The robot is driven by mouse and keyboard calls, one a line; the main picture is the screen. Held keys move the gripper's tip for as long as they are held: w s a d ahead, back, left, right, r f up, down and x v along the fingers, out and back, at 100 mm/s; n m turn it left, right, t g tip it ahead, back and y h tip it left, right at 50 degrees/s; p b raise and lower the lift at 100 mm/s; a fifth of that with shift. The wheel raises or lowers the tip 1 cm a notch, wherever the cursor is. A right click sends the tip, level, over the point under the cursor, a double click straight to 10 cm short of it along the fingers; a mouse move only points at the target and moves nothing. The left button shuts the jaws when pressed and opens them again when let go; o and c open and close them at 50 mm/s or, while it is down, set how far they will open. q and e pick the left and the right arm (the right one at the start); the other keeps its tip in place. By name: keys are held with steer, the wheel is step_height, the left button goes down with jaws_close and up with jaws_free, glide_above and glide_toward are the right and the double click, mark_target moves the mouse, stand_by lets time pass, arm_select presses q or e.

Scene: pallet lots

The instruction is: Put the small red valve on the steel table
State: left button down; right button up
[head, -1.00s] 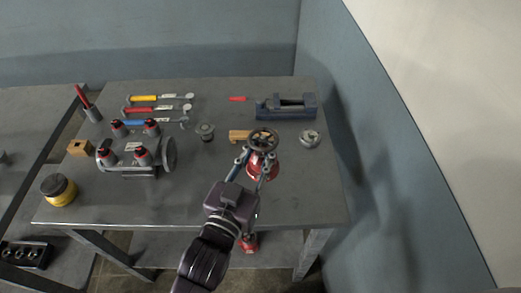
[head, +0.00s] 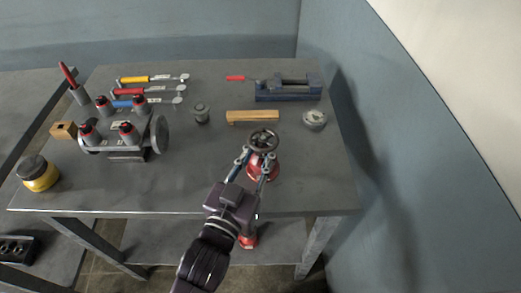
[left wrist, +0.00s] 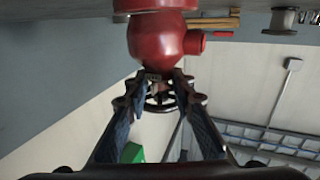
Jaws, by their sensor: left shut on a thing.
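The small red valve (head: 262,168) has a red body and a dark handwheel on top. My left gripper (head: 257,163) is shut on it, with a finger on either side below the handwheel. In the left wrist view the red valve (left wrist: 160,42) fills the top middle between the fingertips (left wrist: 160,76). The steel table (head: 200,185) is a dark grey top; the valve shows over its front right part. I cannot tell whether the valve's base touches the top. My right gripper is not in view.
A wooden block (head: 252,117), a blue vise (head: 288,90) and a round grey part (head: 314,120) lie behind the valve. A grey manifold with red-topped parts (head: 125,140) stands left. Another red object (head: 248,241) shows below the table edge. The front middle is clear.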

arm_select(q)
steer(key=shift+r, duration=0.35)
steer(key=c, duration=2)
jaws_free()
steer(key=shift+f, duration=0.4)
steer(key=o, duration=0.4)
steer(key=shift+s, duration=0.1)
steer(key=shift+r, duration=0.1)
steer(key=shift+v, duration=5.95)
